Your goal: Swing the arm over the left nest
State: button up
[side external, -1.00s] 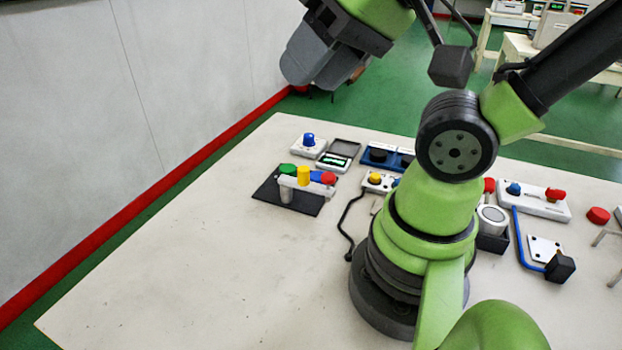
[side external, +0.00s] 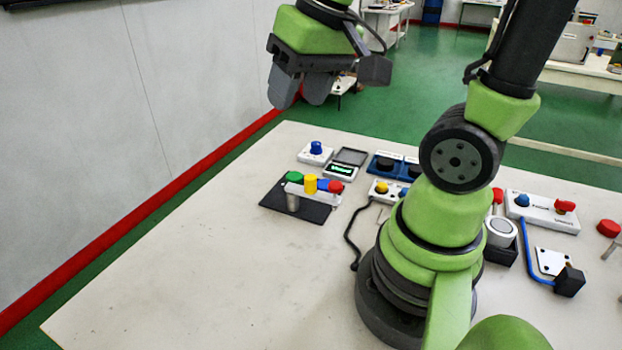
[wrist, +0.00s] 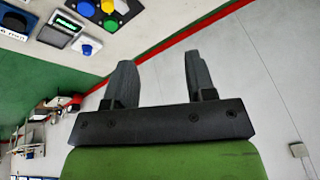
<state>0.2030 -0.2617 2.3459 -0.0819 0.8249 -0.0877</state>
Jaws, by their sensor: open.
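Two blue plates with black round seats sit side by side at the table's far side; the left one (side external: 382,162) and right one (side external: 410,170) look like nests. My gripper (side external: 300,92) is open and empty, raised high above the table's far left part. In the side view it appears up and left of the blue plates. The wrist view shows both fingers (wrist: 158,65) spread with nothing between them. A blue plate with a black top (wrist: 14,22) is cut off at that view's upper left corner, well off the fingers.
A scale with a green display (side external: 345,163) and a white box with a blue knob (side external: 315,153) stand left of the plates. A dark mat (side external: 300,206) carries a bar with coloured knobs. The table's front left is clear; a wall runs along the left.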

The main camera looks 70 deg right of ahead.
aim_at(310, 176)
jog(key=w+d+f+g, duration=0.1)
jog(key=d+f, duration=0.1)
jog(key=f, duration=0.1)
jog(key=d+f+g, duration=0.1)
jog(key=d+f, duration=0.2)
jog(key=f, duration=0.1)
jog(key=w+d+f+g, duration=0.1)
jog(key=d+f+g, duration=0.1)
jog(key=d+f, duration=0.1)
jog(key=shift+w+d+f, duration=0.25)
jog(key=shift+w, duration=0.05)
notch_tip(310, 176, down, 10)
grip_shut()
